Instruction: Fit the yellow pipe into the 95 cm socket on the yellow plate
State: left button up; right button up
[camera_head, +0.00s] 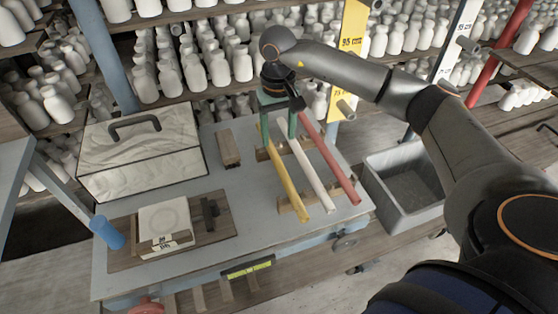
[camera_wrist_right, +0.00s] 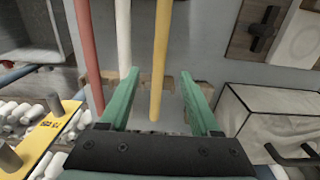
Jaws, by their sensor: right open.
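The yellow pipe (camera_head: 286,180) lies leftmost of three pipes on notched wooden rests on the grey bench top. My right gripper (camera_head: 279,130) is over the far ends of the pipes, with green fingers spread. In the right wrist view the yellow pipe (camera_wrist_right: 160,60) shows between the open fingers (camera_wrist_right: 161,76), its end reaching past the fingertips; contact cannot be told. The yellow plate (camera_head: 353,27) stands upright behind the bench, marked 95 cm, with a lower label partly hidden by my arm. Grey sockets (camera_head: 345,109) stick out of it. My left gripper is not in view.
A white pipe (camera_head: 306,176) and a red pipe (camera_head: 331,163) lie close beside the yellow one. A lidded box (camera_head: 142,155), a board with a white block (camera_head: 165,226), and a grey tub (camera_head: 402,190) flank them. Shelves of white bottles stand behind.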

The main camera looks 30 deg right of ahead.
aim_at(278, 161)
notch_tip(278, 161, down, 4)
jog(key=shift+r, duration=0.1)
jog(key=f, duration=0.2)
jog(key=f+p, duration=0.1)
jog(key=f, duration=0.2)
jog(key=shift+w+f, duration=0.2)
jog(key=shift+f, duration=0.1)
grip_shut()
jog(key=shift+r, duration=0.1)
dwell(0.4)
